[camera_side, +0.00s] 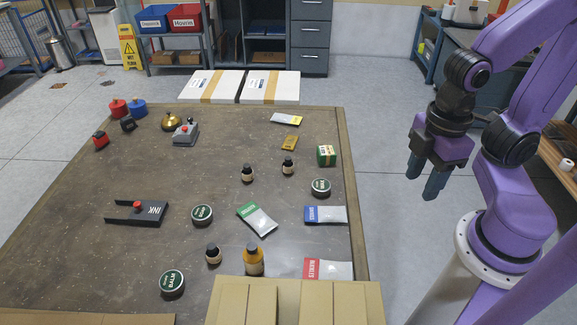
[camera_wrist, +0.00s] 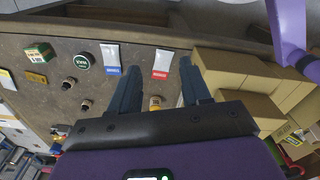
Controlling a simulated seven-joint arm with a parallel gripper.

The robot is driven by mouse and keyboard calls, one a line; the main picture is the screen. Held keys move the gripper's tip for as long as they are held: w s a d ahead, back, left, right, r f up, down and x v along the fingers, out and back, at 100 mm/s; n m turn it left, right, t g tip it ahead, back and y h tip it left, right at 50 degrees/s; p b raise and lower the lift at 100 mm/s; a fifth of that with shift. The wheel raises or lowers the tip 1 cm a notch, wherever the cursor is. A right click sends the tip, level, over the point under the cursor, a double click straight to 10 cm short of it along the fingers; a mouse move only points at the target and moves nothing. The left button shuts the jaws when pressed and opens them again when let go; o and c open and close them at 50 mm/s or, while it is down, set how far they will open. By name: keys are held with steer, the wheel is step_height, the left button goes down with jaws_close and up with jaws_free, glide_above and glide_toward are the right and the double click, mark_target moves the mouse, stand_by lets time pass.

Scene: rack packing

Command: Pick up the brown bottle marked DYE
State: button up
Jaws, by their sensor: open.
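Several small bottles stand on the table. Two dark brown ones with black caps, a left one (camera_side: 247,174) and a right one (camera_side: 288,168), are near the middle. A third dark one (camera_side: 213,254) stands nearer the front, beside a larger amber bottle (camera_side: 253,262). Their labels are too small to read, so I cannot tell which says DYE. My gripper (camera_side: 423,182) is open and empty, in the air right of the table. In the wrist view two dark bottles (camera_wrist: 69,83) (camera_wrist: 86,105) show at left; the amber bottle (camera_wrist: 155,101) shows partly between the fingers (camera_wrist: 158,68).
Cardboard boxes (camera_side: 298,303) stand at the table's front right. Round tins (camera_side: 202,214), flat packets (camera_side: 257,219), a green box (camera_side: 326,156) and a black forked holder (camera_side: 137,213) lie around the bottles. White boxes (camera_side: 210,86) are at the far edge.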

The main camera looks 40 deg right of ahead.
steer(key=o, duration=0.3)
steer(key=w+a+f+n+t+h, duration=0.1)
steer(key=w+a+f+n+h, duration=0.2)
steer(key=w, duration=0.6)
steer(key=w+a+f+n+t+h, duration=0.1)
steer(key=w+a+f+h, duration=0.25)
steer(key=w, duration=0.65)
steer(key=w+a+f+n+t+h, duration=0.1)
steer(key=w+a+f+n+h, duration=0.2)
steer(key=w, duration=0.6)
steer(key=n+t+h, duration=0.2)
steer(key=n+h, duration=0.1)
glide_toward(287, 162)
steer(key=v, duration=0.4)
steer(key=shift+w+a+f, duration=0.1)
steer(key=shift+w+a, duration=0.15)
steer(key=shift+a, duration=0.1)
steer(key=shift+w+d+f, duration=0.15)
steer(key=shift+d, duration=0.15)
steer(key=x, duration=1.1)
steer(key=shift+w+d, duration=0.1)
steer(key=shift+d, duration=0.05)
steer(key=shift+s+x, duration=0.15)
steer(key=shift+x, duration=1.15)
steer(key=shift+s+x, duration=0.15)
steer(key=shift+x, duration=1.2)
